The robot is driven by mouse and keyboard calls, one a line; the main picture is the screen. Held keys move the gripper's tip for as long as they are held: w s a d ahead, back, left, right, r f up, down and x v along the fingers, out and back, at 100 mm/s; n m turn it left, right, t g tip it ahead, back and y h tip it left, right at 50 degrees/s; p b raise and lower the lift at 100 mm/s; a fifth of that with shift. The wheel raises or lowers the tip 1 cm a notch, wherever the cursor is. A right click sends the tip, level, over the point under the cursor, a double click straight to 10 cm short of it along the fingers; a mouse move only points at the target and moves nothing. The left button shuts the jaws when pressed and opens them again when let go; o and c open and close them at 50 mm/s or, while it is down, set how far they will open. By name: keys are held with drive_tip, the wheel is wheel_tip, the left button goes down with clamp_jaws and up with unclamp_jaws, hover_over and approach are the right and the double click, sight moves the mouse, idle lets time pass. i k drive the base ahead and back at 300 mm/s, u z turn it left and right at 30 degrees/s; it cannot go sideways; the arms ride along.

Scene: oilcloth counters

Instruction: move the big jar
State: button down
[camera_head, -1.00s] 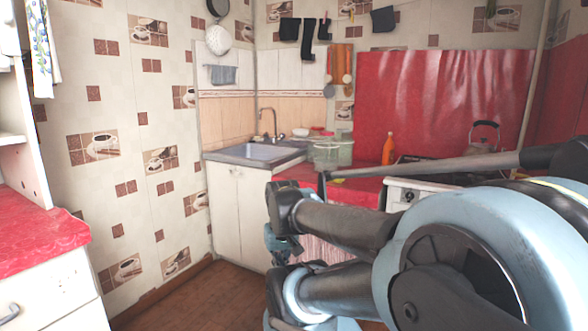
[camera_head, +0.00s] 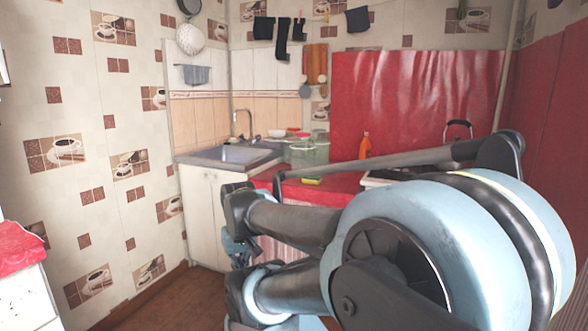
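My arm fills the lower right and middle of the head view, in front of the counters. The gripper itself does not show clearly; the arm's own links hide that area. I see nothing held.
The sink (camera_head: 233,155) sits in a white corner cabinet. A red counter (camera_head: 325,193) holds a yellow-green sponge (camera_head: 312,180) and an orange bottle (camera_head: 364,144). A kettle (camera_head: 458,131) stands farther right. Another red-topped counter (camera_head: 20,246) is at the left edge. Brown floor (camera_head: 160,305) is open at lower left.

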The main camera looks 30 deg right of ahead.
sight(303, 149)
drive_tip(key=i, duration=0.85)
drive_tip(key=z, duration=0.05)
